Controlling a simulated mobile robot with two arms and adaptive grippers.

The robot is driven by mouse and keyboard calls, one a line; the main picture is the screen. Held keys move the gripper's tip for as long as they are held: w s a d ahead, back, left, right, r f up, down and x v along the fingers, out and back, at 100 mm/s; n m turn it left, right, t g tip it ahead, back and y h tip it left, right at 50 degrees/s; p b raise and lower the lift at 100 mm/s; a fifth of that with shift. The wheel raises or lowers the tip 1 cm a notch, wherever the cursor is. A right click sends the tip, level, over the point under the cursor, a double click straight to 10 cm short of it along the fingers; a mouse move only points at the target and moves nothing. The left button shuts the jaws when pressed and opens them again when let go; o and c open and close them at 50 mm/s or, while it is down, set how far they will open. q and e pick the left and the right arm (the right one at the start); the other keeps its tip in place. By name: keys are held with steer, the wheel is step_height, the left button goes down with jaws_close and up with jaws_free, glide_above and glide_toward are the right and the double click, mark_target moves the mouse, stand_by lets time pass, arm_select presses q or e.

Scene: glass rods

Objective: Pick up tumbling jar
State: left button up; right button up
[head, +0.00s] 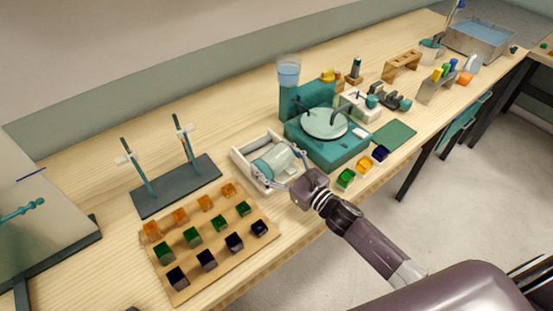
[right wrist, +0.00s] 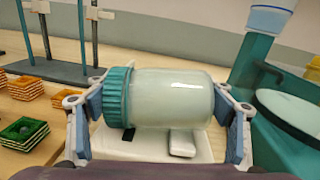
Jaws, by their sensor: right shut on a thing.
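The tumbling jar (head: 270,164) is a clear, pale cylinder with a ribbed teal lid, lying on its side at the white tumbler base (head: 240,158). In the right wrist view the jar (right wrist: 172,97) spans the picture's middle, lid (right wrist: 117,97) to the left. My right gripper (head: 284,170) is shut on the jar lengthwise, one blue-grey pad at the lid end and the other at the glass end. The white base (right wrist: 150,147) shows just below the jar; I cannot tell whether they touch. My left gripper is not in view.
A wooden board (head: 215,248) with orange, green and dark blocks lies left of my right gripper. A dark stand (head: 178,187) with upright rods is behind it. A teal machine (head: 345,150) with a round disc stands close on the right. Small coloured blocks (head: 364,164) lie near the front edge.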

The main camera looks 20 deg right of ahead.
mark_target(272, 153)
steer(key=shift+r, duration=0.15)
steer(key=shift+c, duration=0.2)
step_height(272, 153, up, 20)
steer(key=p, duration=0.1)
stand_by(0.5)
